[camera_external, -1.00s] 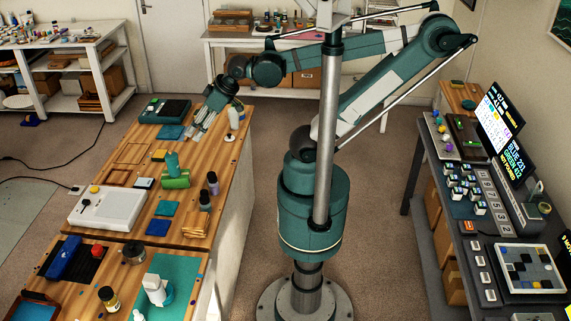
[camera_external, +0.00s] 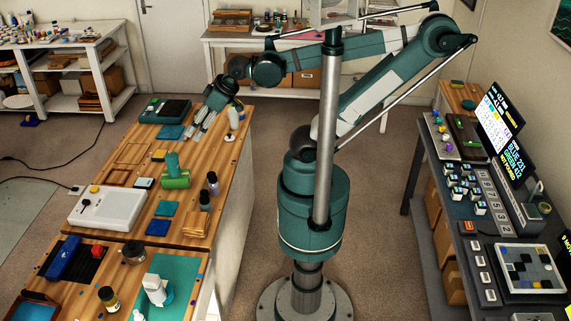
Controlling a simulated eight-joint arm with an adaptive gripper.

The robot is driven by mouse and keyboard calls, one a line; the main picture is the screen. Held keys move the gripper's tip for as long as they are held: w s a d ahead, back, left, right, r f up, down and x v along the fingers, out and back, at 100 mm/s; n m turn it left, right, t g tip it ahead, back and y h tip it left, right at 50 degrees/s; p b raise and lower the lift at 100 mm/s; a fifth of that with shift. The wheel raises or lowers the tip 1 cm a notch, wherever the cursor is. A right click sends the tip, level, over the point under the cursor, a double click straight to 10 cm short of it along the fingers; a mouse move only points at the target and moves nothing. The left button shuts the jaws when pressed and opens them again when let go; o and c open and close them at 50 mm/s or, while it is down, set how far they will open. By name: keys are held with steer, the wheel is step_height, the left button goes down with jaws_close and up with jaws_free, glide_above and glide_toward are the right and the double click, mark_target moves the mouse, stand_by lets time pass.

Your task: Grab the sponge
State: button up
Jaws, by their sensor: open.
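A small yellow block (camera_external: 159,155), which looks like the sponge, lies on the wooden workbench (camera_external: 222,160), behind the green bottle-like items; it is too small to be sure. My gripper (camera_external: 194,136) points down and to the left over the far part of the bench, to the right of and beyond the yellow block. Its fingers look apart with nothing between them. Whether the fingertips touch the bench cannot be told.
A teal pad (camera_external: 170,131) lies left of my gripper, and a white-and-dark bottle (camera_external: 233,118) stands close to its right.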

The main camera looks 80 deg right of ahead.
steer(key=shift+c, duration=0.8)
